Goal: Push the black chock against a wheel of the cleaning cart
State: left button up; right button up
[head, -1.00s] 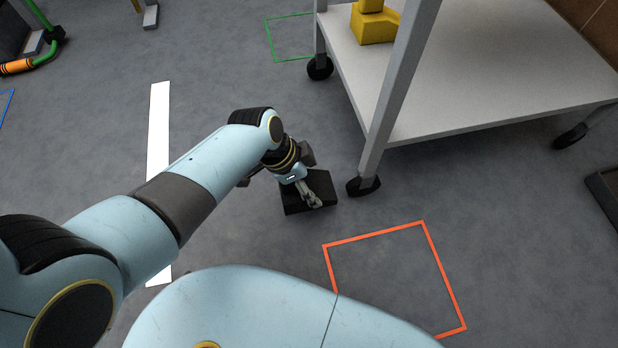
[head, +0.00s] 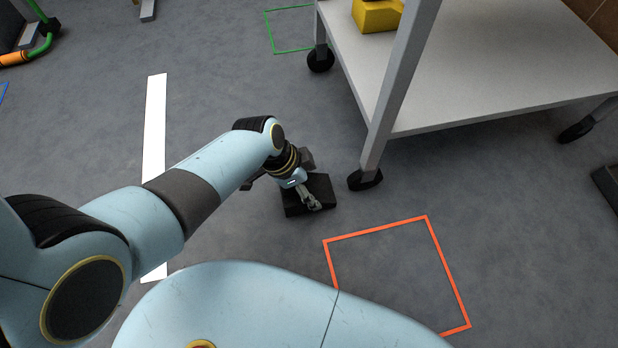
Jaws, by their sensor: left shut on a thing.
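The black chock (head: 322,190) lies on the grey floor just left of the cleaning cart's near wheel (head: 364,179), with a narrow strip of floor between them. My left gripper (head: 312,203) points down at the chock and is shut on it, its fingers over the chock's near part. The gripper and wrist hide part of the chock. The cleaning cart (head: 480,75) has a pale shelf on grey legs with black wheels. Another wheel (head: 320,59) shows at its far left corner and one (head: 575,132) at the right. My right gripper is not in view.
An orange floor outline (head: 375,229) lies in front of the near wheel. A white floor strip (head: 154,125) is to the left, and a green outline (head: 268,30) is at the back. A yellow object (head: 375,15) stands on the cart's shelf. A dark object (head: 608,185) lies at the right edge.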

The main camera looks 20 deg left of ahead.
aim_at(328, 187)
pick_arm(q)
jog(key=shift+w+f, duration=0.1)
jog(key=shift+f, duration=0.2)
jog(key=shift+w+d+f, duration=0.1)
jog(key=shift+w+d, duration=0.55)
jog(key=shift+d, duration=0.3)
jog(key=shift+w+d, duration=0.65)
jog(key=shift+d, duration=0.3)
dwell(1.1)
jog(key=o, duration=1.4)
jog(key=shift+o, duration=0.8)
jog(key=shift+s, duration=0.1)
